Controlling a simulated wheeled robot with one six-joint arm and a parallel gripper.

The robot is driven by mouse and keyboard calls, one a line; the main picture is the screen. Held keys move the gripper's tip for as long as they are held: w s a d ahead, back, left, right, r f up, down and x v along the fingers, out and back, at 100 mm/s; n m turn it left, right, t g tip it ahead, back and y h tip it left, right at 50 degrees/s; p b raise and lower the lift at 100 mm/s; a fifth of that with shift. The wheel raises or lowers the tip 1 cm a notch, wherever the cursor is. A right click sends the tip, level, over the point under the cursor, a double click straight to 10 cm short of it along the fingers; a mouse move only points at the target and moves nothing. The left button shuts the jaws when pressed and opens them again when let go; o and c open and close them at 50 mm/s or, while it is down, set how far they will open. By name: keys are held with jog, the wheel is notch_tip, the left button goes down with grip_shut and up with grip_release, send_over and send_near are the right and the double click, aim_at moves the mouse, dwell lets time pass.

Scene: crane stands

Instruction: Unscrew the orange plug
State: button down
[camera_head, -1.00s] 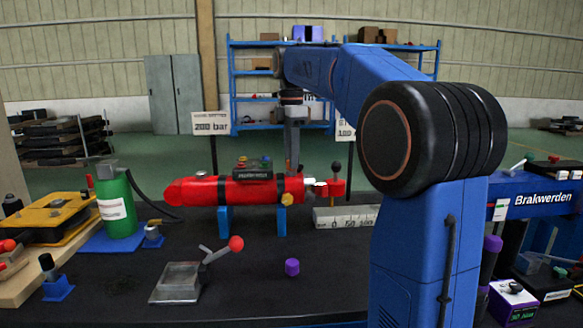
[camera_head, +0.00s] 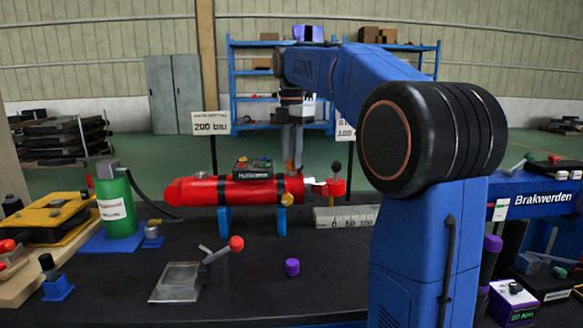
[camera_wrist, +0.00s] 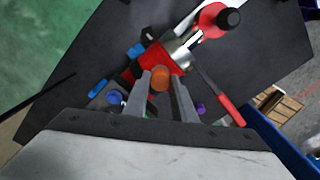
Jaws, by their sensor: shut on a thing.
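The orange plug (camera_wrist: 160,77) sits between the two fingers of my gripper (camera_wrist: 161,82) in the wrist view, at the red cylinder (camera_wrist: 158,60). My gripper is shut on it. In the head view my gripper (camera_head: 293,170) points straight down at the top right part of the red cylinder (camera_head: 215,190); the plug between the fingers cannot be made out there. The cylinder lies level on blue supports (camera_head: 224,220). I cannot tell how far the plug is screwed in.
A red-knobbed lever clamp (camera_head: 180,282) and a purple cap (camera_head: 292,267) are on the dark bench in front. A green bottle (camera_head: 117,208) stands left. A black-knobbed red fitting (camera_head: 334,187) is close right of the gripper. The bench's front middle is mostly clear.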

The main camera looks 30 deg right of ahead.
jog(key=n, duration=0.5)
jog(key=c, duration=1.4)
grip_release()
jog(key=shift+c, duration=0.8)
